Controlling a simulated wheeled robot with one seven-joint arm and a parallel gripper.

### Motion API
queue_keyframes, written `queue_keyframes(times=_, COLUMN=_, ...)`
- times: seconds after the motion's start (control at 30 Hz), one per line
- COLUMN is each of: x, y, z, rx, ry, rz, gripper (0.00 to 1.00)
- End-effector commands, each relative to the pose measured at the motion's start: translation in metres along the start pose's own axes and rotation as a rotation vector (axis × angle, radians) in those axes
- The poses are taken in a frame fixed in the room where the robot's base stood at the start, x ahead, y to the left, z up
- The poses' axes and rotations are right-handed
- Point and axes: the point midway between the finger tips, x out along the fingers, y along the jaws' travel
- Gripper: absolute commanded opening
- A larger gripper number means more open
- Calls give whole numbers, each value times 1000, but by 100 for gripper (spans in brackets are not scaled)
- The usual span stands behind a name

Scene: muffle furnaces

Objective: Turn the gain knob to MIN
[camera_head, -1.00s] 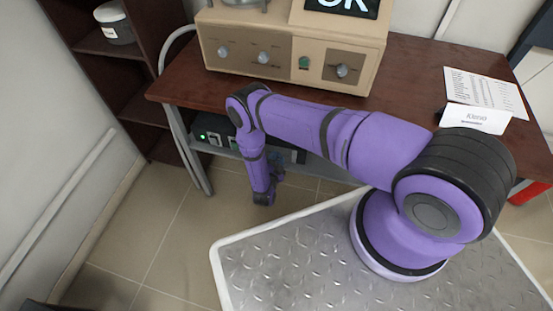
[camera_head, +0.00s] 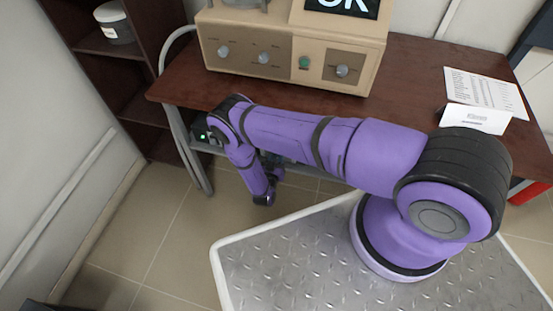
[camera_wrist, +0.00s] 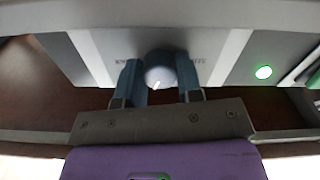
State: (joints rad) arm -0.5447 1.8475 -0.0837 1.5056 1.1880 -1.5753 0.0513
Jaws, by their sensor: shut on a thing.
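In the wrist view a round grey knob (camera_wrist: 160,78) with a short white pointer mark sits on a pale front panel. The pointer slants towards the lower left in the picture. Small print beside the knob is too blurred to read. The two blue-grey fingers of my gripper (camera_wrist: 158,62) are shut on the knob, one on each side. In the head view the unit with a green light (camera_head: 203,137) stands on the shelf under the table. My arm hides its knob and my fingers there.
A lit green round light (camera_wrist: 263,72) is right of the knob in the wrist view. Above the shelf, the brown table (camera_head: 180,92) carries a beige instrument (camera_head: 285,45) with several controls. A dark shelf unit (camera_head: 95,75) stands at the left. The floor below is clear.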

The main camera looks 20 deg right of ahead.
Motion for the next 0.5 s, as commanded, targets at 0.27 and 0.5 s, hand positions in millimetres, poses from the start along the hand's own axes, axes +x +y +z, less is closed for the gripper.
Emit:
queue_keyframes(times=0.27, x=-1, y=-1, z=1, rx=-263, ry=0, rz=-3, gripper=10)
queue_keyframes(times=0.5, x=-2, y=-1, z=1, rx=-491, ry=-1, rz=-3, gripper=10)
